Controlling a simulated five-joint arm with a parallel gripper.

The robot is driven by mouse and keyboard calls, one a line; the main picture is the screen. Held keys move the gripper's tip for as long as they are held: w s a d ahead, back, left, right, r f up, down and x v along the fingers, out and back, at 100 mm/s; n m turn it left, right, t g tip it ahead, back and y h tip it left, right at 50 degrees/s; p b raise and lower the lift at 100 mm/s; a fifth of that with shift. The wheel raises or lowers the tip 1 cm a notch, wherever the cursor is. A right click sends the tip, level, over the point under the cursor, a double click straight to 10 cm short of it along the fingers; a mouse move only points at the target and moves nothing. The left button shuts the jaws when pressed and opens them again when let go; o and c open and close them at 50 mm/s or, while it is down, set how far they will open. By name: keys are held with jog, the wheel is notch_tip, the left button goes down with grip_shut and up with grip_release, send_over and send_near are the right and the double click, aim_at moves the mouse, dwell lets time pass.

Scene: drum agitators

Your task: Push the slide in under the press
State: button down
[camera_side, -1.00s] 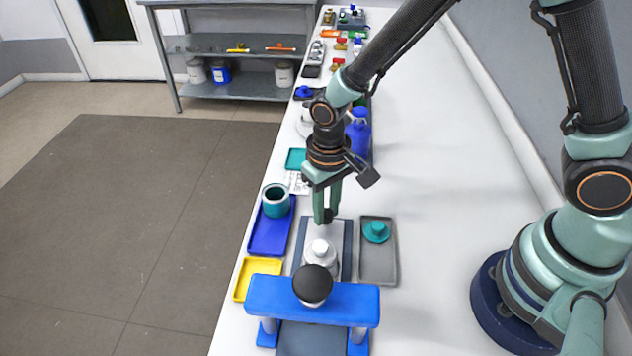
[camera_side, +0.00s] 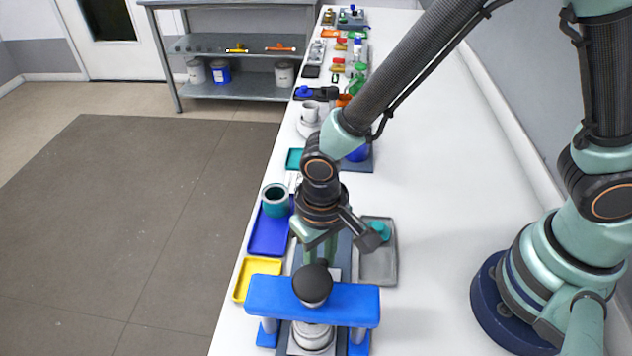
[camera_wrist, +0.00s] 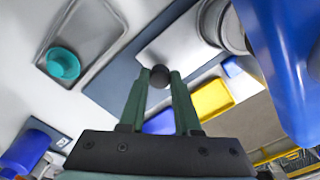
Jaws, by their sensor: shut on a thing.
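The slide (camera_wrist: 178,48) is a light plate on a dark blue-grey base (camera_wrist: 112,84), with a round black knob (camera_wrist: 160,76) at its near end in the wrist view. My gripper (camera_wrist: 160,80) is shut on this knob. A grey-white container (camera_side: 312,338) stands on the slide and shows below the press's crossbeam in the side view. The press (camera_side: 275,296) is a blue beam on posts with a black-topped plunger (camera_side: 313,284) in its middle. In the side view my fingertips and the knob are hidden behind the plunger top.
A grey tray (camera_side: 378,268) with a teal lidded piece (camera_side: 380,231) lies right of the base. A blue tray (camera_side: 268,236) with a teal cup (camera_side: 275,200) and a yellow tray (camera_side: 257,266) lie left. The bench toward my base is clear.

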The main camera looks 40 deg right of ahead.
jog(key=shift+s+a, duration=0.15)
jog(key=shift+a, duration=0.1)
jog(key=c, duration=0.6)
grip_release()
jog(key=shift+r, duration=0.15)
notch_tip(320, 180, up, 12)
jog(key=shift+f, duration=0.1)
jog(key=w+d+r+t, duration=0.1)
jog(key=d+r+t, duration=0.1)
jog(key=d, duration=0.5)
jog(key=d+r+t, duration=0.1)
jog(key=d+r, duration=0.3)
jog(key=d, duration=0.4)
jog(key=w+d+r+t, duration=0.1)
jog(key=d+r, duration=0.3)
jog(key=d, duration=0.4)
jog(key=shift+w+d+t, duration=0.1)
jog(key=shift+w+t, duration=0.25)
jog(key=shift+t, duration=0.45)
